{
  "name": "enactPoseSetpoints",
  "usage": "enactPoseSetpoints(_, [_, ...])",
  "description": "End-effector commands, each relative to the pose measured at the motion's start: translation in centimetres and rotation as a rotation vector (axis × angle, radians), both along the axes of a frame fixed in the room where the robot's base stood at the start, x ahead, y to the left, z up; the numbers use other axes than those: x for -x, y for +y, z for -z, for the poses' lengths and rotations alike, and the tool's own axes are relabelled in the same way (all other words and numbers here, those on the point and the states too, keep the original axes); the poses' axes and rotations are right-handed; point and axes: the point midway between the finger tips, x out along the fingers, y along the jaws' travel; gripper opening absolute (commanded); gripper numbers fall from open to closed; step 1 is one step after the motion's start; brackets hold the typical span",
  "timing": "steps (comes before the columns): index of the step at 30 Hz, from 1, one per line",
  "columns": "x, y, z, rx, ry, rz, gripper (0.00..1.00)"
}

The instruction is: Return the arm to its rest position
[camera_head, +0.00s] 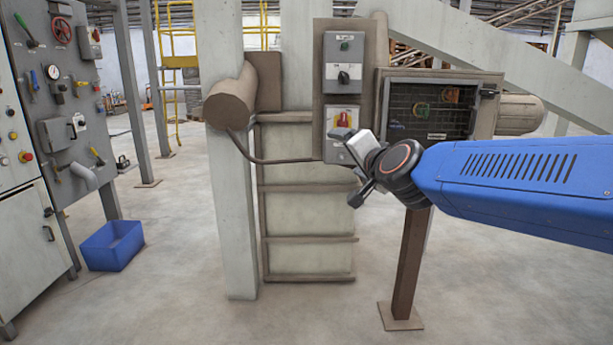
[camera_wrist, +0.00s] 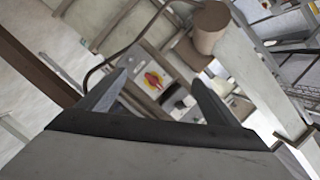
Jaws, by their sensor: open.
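My blue arm (camera_head: 500,175) reaches in from the right in the head view. My gripper (camera_head: 358,178) is at its end, in front of the lower part of a switch panel. In the wrist view my gripper (camera_wrist: 155,92) has its two fingers spread apart with nothing between them. In the head view this red switch (camera_head: 343,119) sits just above and left of my gripper. The lowest box of the panel is partly hidden by my gripper.
A grey box with a dark rotary switch (camera_head: 343,76) is above. A dark-windowed cabinet (camera_head: 432,105) on a brown post (camera_head: 408,265) stands behind my arm. A brown cylinder (camera_head: 231,97) juts out left of the panel. A blue bin (camera_head: 112,246) stands left. Open floor lies between.

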Motion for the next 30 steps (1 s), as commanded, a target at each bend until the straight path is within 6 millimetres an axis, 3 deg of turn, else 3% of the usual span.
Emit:
enactPoseSetpoints(9, [12.6, -6.4, 11.6, 0.446, 0.269, -0.224, 0.84])
enactPoseSetpoints(18, [25.2, -14.0, 22.3, 0.759, 0.592, -0.337, 0.84])
enactPoseSetpoints(24, [31.3, -17.6, 26.3, 0.871, 0.762, -0.372, 0.84])
enactPoseSetpoints(30, [33.3, -18.8, 27.4, 0.905, 0.821, -0.382, 0.84])
